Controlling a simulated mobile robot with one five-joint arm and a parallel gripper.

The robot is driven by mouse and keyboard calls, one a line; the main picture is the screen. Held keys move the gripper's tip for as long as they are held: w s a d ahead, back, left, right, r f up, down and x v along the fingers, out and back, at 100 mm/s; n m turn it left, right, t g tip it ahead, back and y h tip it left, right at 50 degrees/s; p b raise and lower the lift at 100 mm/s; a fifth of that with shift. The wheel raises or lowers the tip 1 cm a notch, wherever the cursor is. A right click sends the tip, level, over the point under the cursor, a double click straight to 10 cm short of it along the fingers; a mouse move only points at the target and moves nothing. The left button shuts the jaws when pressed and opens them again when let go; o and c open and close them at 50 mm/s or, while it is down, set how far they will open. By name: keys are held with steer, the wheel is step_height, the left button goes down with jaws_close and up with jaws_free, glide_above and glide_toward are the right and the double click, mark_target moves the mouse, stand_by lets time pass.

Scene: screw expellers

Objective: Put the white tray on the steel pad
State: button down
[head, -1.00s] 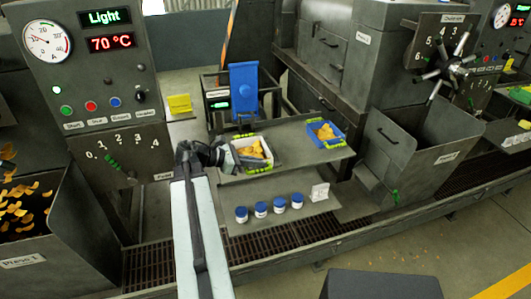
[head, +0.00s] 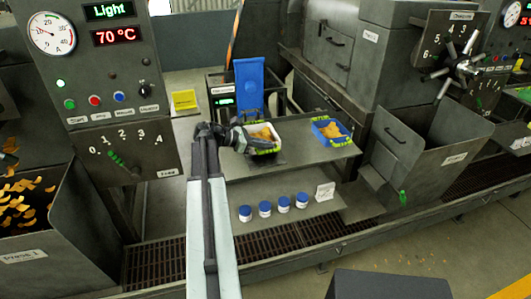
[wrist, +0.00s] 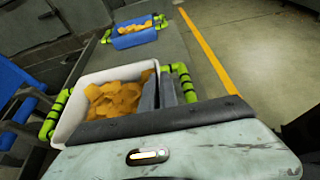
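The white tray (head: 278,128) has green handles and holds orange pieces; it also shows in the wrist view (wrist: 75,126). In the head view it is above the grey shelf, with a dark shadow below it. My gripper (head: 245,140) is at its left side. In the wrist view my gripper (wrist: 166,92) has its dark fingers close together at the tray's right wall, by a green handle, and appears shut on that wall. The tray is tilted in that view. I cannot clearly make out the steel pad; a stand with a green display (head: 223,101) is behind the tray.
A blue tray (head: 345,139) with orange pieces stands on the shelf to the right. An upright blue object (head: 249,84) is close behind the white tray. The shelf front (head: 245,168) is clear.

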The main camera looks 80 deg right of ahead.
step_height(320, 180, down, 2)
steer(key=shift+f+b, duration=0.25)
steer(key=shift+b, duration=0.25)
steer(key=shift+w+r, duration=0.15)
steer(key=shift+r, duration=0.1)
steer(key=shift+a+f, duration=0.1)
steer(key=shift+f, duration=0.05)
steer(key=c, duration=1.6)
jaws_free()
steer(key=shift+c, duration=0.2)
